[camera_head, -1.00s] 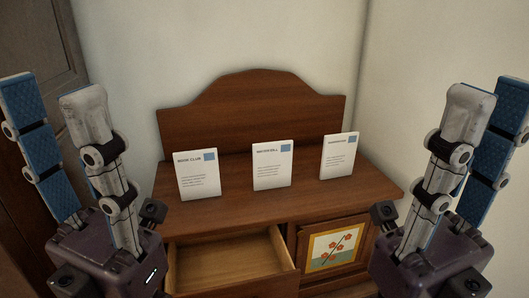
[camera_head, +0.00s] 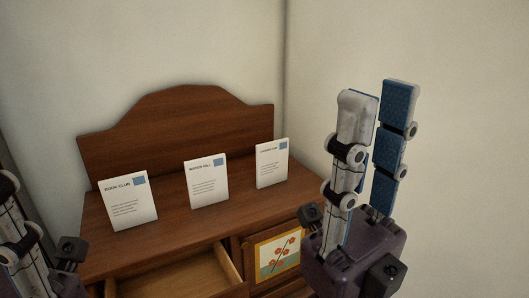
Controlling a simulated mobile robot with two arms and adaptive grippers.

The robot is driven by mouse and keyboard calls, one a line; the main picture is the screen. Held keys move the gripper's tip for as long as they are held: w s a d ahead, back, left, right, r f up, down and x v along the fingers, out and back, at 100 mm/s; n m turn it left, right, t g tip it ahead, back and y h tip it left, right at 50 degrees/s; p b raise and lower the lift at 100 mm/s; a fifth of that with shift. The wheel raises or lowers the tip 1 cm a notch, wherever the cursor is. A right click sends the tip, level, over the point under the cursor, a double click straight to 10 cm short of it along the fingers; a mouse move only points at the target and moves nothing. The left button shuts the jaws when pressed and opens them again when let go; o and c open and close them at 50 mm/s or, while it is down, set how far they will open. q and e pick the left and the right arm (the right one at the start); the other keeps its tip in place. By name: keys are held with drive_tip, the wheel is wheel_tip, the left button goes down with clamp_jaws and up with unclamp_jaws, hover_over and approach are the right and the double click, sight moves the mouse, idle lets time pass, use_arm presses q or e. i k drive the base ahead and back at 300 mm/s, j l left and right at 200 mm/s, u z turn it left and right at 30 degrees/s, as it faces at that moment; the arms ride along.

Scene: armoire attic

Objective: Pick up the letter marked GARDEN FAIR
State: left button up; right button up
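Three white letters with blue corner stamps stand on the wooden dresser top.
The dresser (camera_head: 85,240) has a curved backboard (camera_head: 180,130) behind the letters. An open drawer (camera_head: 180,280) juts out below the left and middle letters and looks empty. A door panel with a red flower picture (camera_head: 279,254) is right of it. Pale walls close the corner.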

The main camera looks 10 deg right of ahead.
sight(272, 156)
drive_tip(key=l+u, duration=0.9)
